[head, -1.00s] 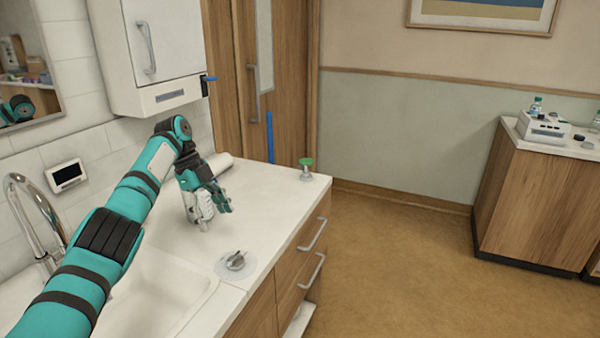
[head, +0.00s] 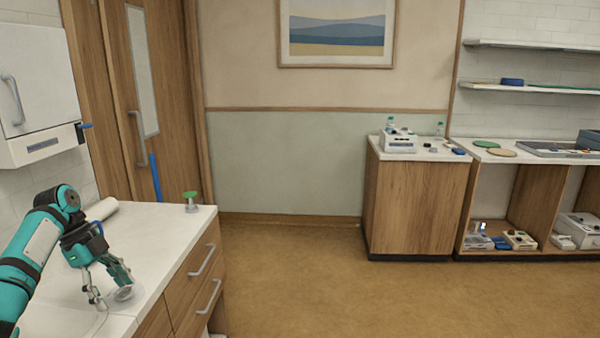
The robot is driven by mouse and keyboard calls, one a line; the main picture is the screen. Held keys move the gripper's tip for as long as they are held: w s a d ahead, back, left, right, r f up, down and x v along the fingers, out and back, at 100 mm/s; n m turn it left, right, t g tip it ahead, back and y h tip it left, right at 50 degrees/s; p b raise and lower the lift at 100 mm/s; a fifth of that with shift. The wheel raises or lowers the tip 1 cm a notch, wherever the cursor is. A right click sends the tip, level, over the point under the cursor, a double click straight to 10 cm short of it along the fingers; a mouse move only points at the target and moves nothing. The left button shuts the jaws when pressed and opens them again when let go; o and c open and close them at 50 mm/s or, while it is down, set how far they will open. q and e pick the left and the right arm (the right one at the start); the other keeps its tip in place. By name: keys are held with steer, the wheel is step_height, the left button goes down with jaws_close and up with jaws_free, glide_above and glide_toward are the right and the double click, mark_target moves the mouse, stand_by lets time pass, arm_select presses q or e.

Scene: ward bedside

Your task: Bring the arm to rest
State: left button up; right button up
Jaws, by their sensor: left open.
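My left arm comes in from the left edge over the white counter (head: 150,238). It is teal with dark bands. My left gripper (head: 112,297) is open, low over the counter near its front edge. Nothing shows held between the fingers. My right gripper is not in view.
A green-topped item (head: 190,200) and a white roll (head: 102,209) stand at the counter's far end. A wall cabinet (head: 38,90) hangs above. Across open floor (head: 300,285) is a wooden cabinet (head: 415,210) with a white device (head: 399,142).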

arm_select(q)
steer(key=d+f+y, duration=0.1)
steer(key=d+f, duration=0.2)
steer(key=f, duration=0.6)
steer(key=s+d+f+n+y, duration=0.1)
steer(key=s+d+f+n, duration=0.2)
steer(key=s+d+f, duration=0.5)
steer(key=s+d+f+n+y, duration=0.1)
steer(key=s+d+f+n, duration=0.1)
steer(key=s+d+f, duration=0.6)
steer(key=s+d+f+n+t, duration=0.25)
steer(key=s+n, duration=0.25)
steer(key=s, duration=0.3)
steer(key=s+a+r+n+t, duration=0.1)
steer(key=s+r+n, duration=0.2)
steer(key=s, duration=0.2)
steer(key=s+r+n+t, duration=0.1)
steer(key=s+r+n, duration=0.25)
steer(key=s, duration=0.25)
step_height(320, 180, down, 27)
steer(key=s+g, duration=0.1)
steer(key=g, duration=0.1)
steer(key=s+a+f+y, duration=0.1)
steer(key=s+a+f, duration=0.2)
steer(key=s+f, duration=1.3)
steer(key=shift+s+g, duration=0.35)
steer(key=shift+g, duration=0.1)
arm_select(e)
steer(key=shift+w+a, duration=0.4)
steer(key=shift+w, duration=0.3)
